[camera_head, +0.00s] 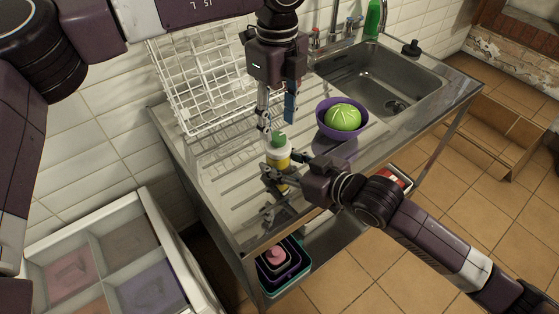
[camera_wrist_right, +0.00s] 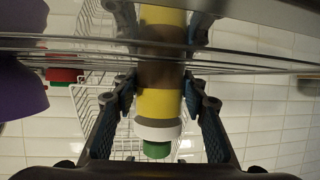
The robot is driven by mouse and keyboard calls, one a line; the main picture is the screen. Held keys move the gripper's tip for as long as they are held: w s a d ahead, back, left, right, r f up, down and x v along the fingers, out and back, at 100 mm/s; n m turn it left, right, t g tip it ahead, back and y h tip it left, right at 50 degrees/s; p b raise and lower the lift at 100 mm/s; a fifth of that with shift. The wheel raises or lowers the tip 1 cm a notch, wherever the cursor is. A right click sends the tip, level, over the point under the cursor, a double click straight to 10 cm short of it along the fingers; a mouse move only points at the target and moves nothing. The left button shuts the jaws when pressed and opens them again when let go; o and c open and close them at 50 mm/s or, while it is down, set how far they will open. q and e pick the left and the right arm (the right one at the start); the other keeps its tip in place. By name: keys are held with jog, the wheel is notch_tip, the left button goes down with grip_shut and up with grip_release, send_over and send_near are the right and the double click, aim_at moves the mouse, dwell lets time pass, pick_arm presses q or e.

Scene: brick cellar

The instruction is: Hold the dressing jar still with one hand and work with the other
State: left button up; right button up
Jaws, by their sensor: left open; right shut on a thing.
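The dressing jar (camera_head: 279,153) stands upright on the steel draining board. It is yellow with a dark band, a white collar and a green cap (camera_head: 278,138). My right gripper (camera_head: 275,174) comes from the right and is shut on the jar's body. In the right wrist view the jar (camera_wrist_right: 160,103) appears cap-down between my right gripper's fingers (camera_wrist_right: 160,95). My left gripper (camera_head: 277,118) points down from above, open, with its fingertips just above the green cap. I cannot tell whether they touch the cap.
A purple bowl (camera_head: 326,127) with a green cabbage (camera_head: 343,117) stands right of the jar. A white wire rack (camera_head: 205,85) is behind, and a sink (camera_head: 385,80) lies at the back right. A divided crate (camera_head: 150,225) is at lower left. Nested tubs (camera_head: 301,262) sit below the counter.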

aim_at(278, 136)
pick_arm(q)
jog(key=shift+f, duration=1.55)
jog(key=c, duration=0.7)
